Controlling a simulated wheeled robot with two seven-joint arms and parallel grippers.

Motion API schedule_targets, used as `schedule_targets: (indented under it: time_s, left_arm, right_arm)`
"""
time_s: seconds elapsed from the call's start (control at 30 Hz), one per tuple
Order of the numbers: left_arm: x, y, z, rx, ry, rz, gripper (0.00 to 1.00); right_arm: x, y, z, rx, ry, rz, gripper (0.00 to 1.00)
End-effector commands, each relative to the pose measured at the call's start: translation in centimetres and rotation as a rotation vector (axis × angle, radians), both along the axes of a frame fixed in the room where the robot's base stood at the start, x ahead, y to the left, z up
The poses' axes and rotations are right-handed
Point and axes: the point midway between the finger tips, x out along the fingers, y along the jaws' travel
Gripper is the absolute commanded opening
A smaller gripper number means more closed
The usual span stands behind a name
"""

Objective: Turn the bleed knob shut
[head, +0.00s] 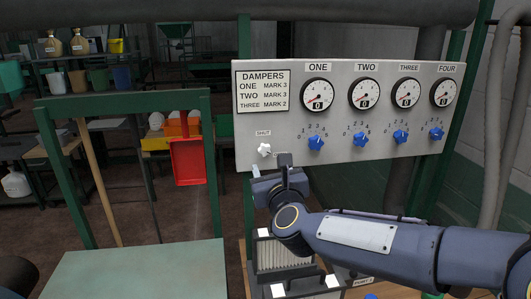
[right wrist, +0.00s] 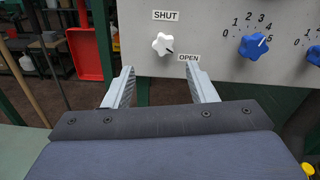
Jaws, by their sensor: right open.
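The bleed knob is a white star-shaped knob (head: 264,149) at the lower left of the grey panel. In the right wrist view the knob (right wrist: 162,44) has a SHUT label (right wrist: 166,15) above it and an OPEN label (right wrist: 189,57) at its lower right. Its dark pointer mark faces the OPEN label. My right gripper (head: 286,162) is just below and right of the knob in the head view. In the right wrist view its fingers (right wrist: 160,80) are apart and empty, with the knob beyond the tips, roughly between them. My left gripper is out of view.
The panel (head: 375,75) carries several dials and blue knobs (head: 316,143) right of the white knob, plus a DAMPERS sign (head: 262,91). A green frame with a red scoop-like bin (head: 188,162) stands left. A pale green tabletop (head: 140,272) lies front left.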

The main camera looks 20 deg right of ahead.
Motion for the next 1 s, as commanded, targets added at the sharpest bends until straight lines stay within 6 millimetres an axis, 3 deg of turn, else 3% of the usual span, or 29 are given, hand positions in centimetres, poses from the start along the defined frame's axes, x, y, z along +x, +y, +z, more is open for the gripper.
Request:
schedule_targets:
  time_s: [0.53, 0.9, 1.0]
  left_arm:
    - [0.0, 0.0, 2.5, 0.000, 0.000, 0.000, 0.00]
    - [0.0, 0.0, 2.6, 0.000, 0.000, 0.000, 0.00]
    - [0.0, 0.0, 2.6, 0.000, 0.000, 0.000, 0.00]
  right_arm:
    - [6.9, -2.0, 0.3, 0.040, -0.018, -0.021, 0.51]
    - [7.7, -2.2, 0.1, 0.040, -0.019, -0.020, 0.51]
    - [7.7, -2.2, 0.1, 0.040, -0.019, -0.020, 0.41]
